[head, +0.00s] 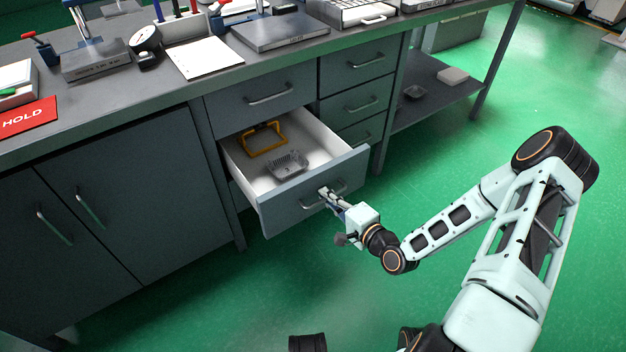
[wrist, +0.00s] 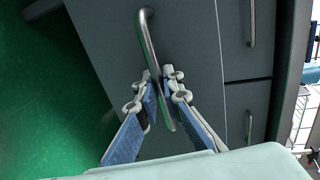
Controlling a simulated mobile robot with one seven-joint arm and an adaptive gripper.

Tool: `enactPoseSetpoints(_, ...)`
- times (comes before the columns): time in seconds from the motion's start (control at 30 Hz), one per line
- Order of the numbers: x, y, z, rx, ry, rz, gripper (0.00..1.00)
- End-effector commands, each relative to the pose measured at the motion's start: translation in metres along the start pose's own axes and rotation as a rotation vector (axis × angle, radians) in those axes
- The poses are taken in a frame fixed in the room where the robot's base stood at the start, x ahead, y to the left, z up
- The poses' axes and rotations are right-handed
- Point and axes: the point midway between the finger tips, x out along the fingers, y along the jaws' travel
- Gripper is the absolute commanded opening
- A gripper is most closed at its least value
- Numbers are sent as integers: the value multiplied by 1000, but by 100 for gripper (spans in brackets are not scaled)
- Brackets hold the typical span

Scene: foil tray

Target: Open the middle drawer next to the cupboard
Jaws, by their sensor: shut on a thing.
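The middle drawer (head: 305,205) next to the cupboard (head: 125,205) stands well open, pulled out toward me. Its inside is white. A foil tray (head: 288,164) and a yellow-orange frame-shaped thing (head: 264,140) lie in it. My gripper (head: 328,194) is at the drawer's front, shut on its metal bar handle (head: 340,186). In the wrist view the handle (wrist: 148,40) runs between the two fingertips (wrist: 160,82) of my gripper.
Above the open drawer is a shut drawer (head: 262,92). A column of shut drawers (head: 356,72) stands to its right. The worktop (head: 120,105) holds a notepad, boxes and a red HOLD sign (head: 28,118). The green floor (head: 190,300) in front is clear.

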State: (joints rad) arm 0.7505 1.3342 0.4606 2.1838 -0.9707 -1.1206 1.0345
Motion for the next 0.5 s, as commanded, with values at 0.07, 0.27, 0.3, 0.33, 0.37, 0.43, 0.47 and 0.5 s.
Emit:
enactPoseSetpoints(0.07,-18,3,-1,1,3,0,0)
enactPoseSetpoints(0.27,-49,10,0,1,1,-1,0)
enactPoseSetpoints(0.3,-53,11,-1,1,2,0,0)
enactPoseSetpoints(0.33,-56,11,-1,0,1,-1,0)
enactPoseSetpoints(0.37,-58,12,0,0,1,-1,0)
enactPoseSetpoints(0.43,-63,13,0,0,1,-1,0)
enactPoseSetpoints(0.47,-64,13,0,0,1,-2,0)
enactPoseSetpoints(0.5,-66,13,0,0,0,-2,0)
